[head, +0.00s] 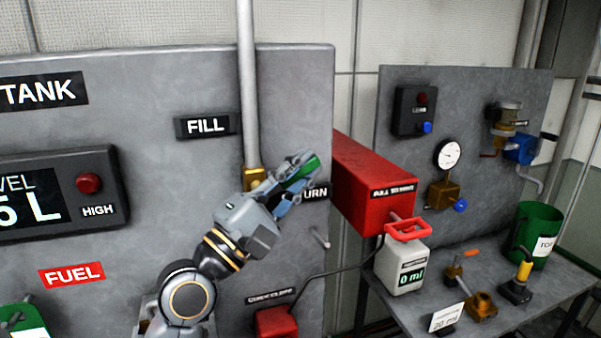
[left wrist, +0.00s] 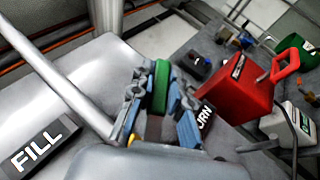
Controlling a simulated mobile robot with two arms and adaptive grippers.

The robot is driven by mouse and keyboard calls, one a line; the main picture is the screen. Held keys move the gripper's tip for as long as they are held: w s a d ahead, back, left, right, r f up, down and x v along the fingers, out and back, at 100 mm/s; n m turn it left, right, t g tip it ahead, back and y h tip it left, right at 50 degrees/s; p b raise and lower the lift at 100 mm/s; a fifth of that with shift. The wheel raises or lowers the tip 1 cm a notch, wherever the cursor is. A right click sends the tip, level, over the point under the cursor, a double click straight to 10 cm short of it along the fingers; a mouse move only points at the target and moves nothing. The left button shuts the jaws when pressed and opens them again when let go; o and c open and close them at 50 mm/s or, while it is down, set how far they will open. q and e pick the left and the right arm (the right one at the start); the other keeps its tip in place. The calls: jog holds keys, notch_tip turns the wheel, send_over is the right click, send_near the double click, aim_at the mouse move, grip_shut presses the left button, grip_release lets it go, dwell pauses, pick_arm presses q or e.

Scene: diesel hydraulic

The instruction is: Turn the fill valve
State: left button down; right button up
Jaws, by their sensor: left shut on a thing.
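The fill valve has a brass body (head: 255,178) at the lower end of a white vertical pipe (head: 247,90), to the lower right of the FILL label (head: 206,125). Its green handle (head: 302,172) points to the right and up in the head view. My left gripper (head: 296,178) is shut on the green handle. In the left wrist view, the green handle (left wrist: 161,88) stands between the two blue-grey fingers of my left gripper (left wrist: 158,108). My gripper hides part of the handle and the label behind it, of which "URN" shows. My right gripper is not in view.
A red box (head: 372,182) with a red handle (head: 408,229) juts out right of the gripper. A small peg (head: 320,238) sticks out of the panel below. A white container (head: 402,265), brass parts and a green bucket (head: 535,235) stand further right.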

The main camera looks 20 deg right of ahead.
pick_arm(q)
jog(key=c, duration=1.3)
grip_release()
jog(key=v, duration=1.2)
jog(key=shift+w, duration=0.1)
